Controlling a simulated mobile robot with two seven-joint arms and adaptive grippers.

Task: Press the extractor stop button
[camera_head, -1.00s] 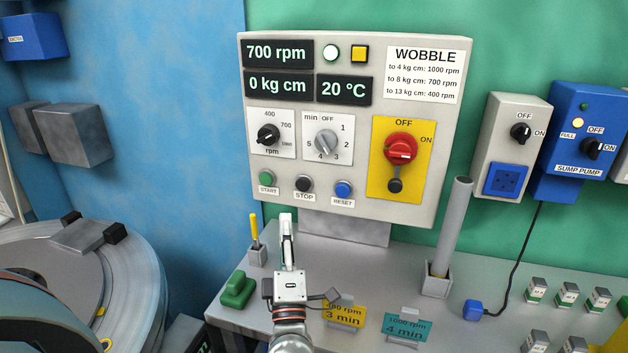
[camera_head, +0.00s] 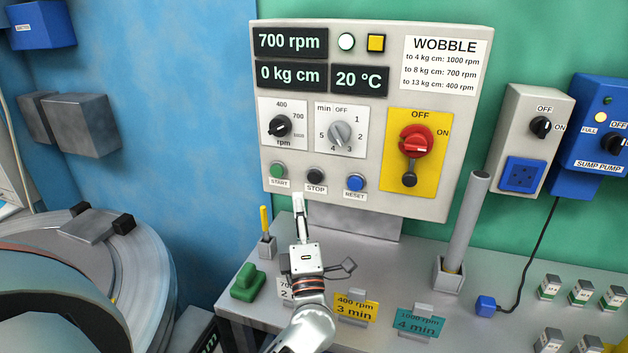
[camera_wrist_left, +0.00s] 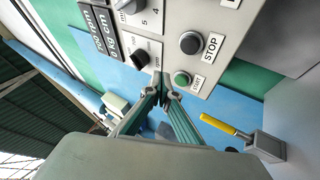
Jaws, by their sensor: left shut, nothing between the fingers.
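The extractor control panel (camera_head: 376,110) is a pale grey box on the wall. Its black stop button (camera_head: 316,176), labelled STOP, sits between the green start button (camera_head: 278,171) and the blue reset button (camera_head: 355,182). My left gripper (camera_head: 298,197) is shut and empty, with its tips just below the panel's button row, below and left of the stop button. In the left wrist view the stop button (camera_wrist_left: 190,43) is clear of the fingers, and the start button (camera_wrist_left: 182,79) lies nearer the fingertips (camera_wrist_left: 162,82). My right gripper is not in view.
A grey bench (camera_head: 385,265) below the panel holds a yellow-handled tool (camera_head: 265,222) in a holder, a green block (camera_head: 247,282), a grey tube (camera_head: 464,220) and coloured time cards (camera_head: 357,308). A round drum machine (camera_head: 120,260) stands at the left.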

